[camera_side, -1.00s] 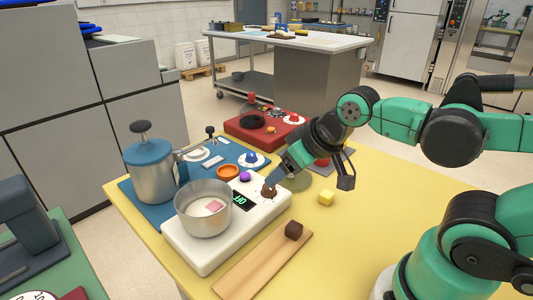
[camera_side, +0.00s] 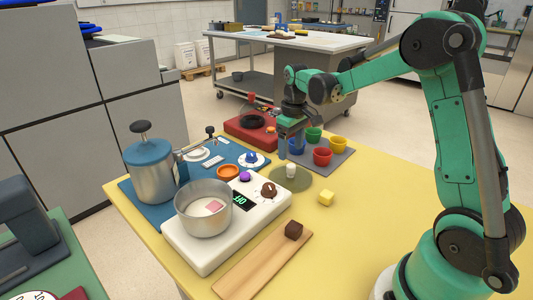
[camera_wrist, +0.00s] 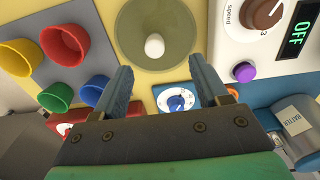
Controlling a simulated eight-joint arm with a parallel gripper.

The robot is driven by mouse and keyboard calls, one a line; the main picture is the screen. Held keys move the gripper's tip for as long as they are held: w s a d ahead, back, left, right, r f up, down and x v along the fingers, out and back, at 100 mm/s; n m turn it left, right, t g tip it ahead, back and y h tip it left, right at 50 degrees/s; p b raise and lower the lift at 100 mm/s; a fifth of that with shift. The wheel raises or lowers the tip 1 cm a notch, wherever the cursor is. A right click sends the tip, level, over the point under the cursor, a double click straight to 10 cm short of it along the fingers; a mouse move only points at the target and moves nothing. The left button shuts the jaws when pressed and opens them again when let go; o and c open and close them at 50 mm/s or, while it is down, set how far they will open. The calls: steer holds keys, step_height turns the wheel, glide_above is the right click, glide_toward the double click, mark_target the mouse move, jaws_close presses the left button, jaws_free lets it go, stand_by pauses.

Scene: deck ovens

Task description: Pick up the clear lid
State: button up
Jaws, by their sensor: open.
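The clear lid (camera_side: 303,183) is a see-through round disc with a white knob, lying flat on the yellow table to the right of the white hot plate. It also shows at the top of the wrist view (camera_wrist: 178,45), knob toward me. My gripper (camera_side: 291,143) points down, above and behind the lid, near the coloured cups. In the wrist view my gripper (camera_wrist: 160,80) has its two fingers apart with nothing between them, and the lid lies beyond the fingertips. They are not touching the knob.
A white hot plate (camera_side: 213,253) carries a metal pot (camera_side: 204,222). A grey mat (camera_side: 342,161) holds blue, green, red and yellow cups. A wooden board (camera_side: 258,273) bears a brown cube.

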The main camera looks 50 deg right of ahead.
mark_target(291, 165)
steer(key=shift+w+d+f, duration=0.1)
steer(key=shift+d+f, duration=0.3)
steer(key=shift+f, duration=2.8)
jaws_close()
